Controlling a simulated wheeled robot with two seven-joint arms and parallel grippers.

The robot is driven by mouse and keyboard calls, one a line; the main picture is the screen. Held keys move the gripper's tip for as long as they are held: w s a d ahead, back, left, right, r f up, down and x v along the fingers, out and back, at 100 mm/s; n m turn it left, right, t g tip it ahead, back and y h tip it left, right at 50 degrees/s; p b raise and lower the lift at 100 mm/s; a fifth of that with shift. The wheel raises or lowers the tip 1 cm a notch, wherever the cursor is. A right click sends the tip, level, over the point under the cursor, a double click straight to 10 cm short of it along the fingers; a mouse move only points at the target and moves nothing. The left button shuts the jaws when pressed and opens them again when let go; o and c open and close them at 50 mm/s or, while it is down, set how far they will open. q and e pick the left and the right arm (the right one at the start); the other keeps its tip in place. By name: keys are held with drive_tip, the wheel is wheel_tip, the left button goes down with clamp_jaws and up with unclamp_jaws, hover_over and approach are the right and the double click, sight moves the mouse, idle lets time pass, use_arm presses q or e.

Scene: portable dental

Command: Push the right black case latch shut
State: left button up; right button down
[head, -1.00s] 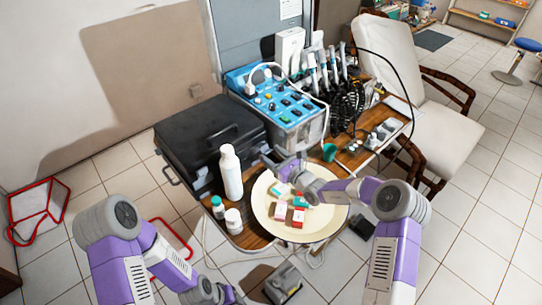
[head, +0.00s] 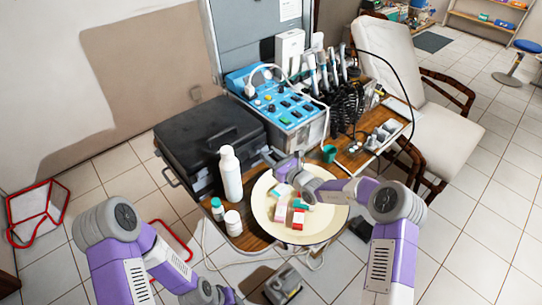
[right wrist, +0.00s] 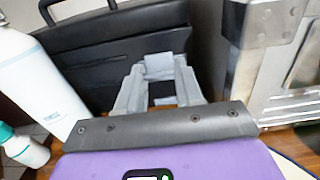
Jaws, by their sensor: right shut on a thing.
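The black case (head: 210,135) lies shut on the wooden table at the centre left; its front also fills the upper left of the right wrist view (right wrist: 110,50). My right gripper (head: 269,155) is at the right end of the case front. In the right wrist view its two pale fingers (right wrist: 159,85) sit against the case front, on either side of a small grey latch (right wrist: 158,66). The fingers hide part of the latch, so I cannot tell its angle. My left gripper (head: 232,297) is low at the bottom edge, away from the case, its fingers unclear.
A white bottle (head: 230,173) stands left of my right gripper, with small bottles beside it. A round cream tray (head: 262,212) with small boxes lies under my right forearm. A metal-sided unit with a blue panel (head: 280,100) stands close to the right of the case.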

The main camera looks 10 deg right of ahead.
sight(268, 152)
drive_tip(key=shift+r+p, duration=0.3)
drive_tip(key=shift+p, duration=0.35)
drive_tip(key=r+g+h+p, duration=0.1)
drive_tip(key=p, duration=0.4)
drive_tip(key=w+r+g+h+p, duration=0.1)
drive_tip(key=g+p, duration=0.1)
drive_tip(key=p, duration=0.3)
drive_tip(key=a+r+g+h+p, duration=0.1)
drive_tip(key=g+p, duration=0.1)
drive_tip(key=p, duration=0.3)
drive_tip(key=shift+w+r+h+p, duration=0.2)
drive_tip(key=shift+r+h+p, duration=0.1)
drive_tip(key=shift+r+h, duration=0.1)
drive_tip(key=shift+w+f+g+p, duration=0.1)
drive_tip(key=shift+g+p, duration=0.3)
drive_tip(key=shift+p, duration=0.55)
drive_tip(key=c, duration=0.7)
unclamp_jaws()
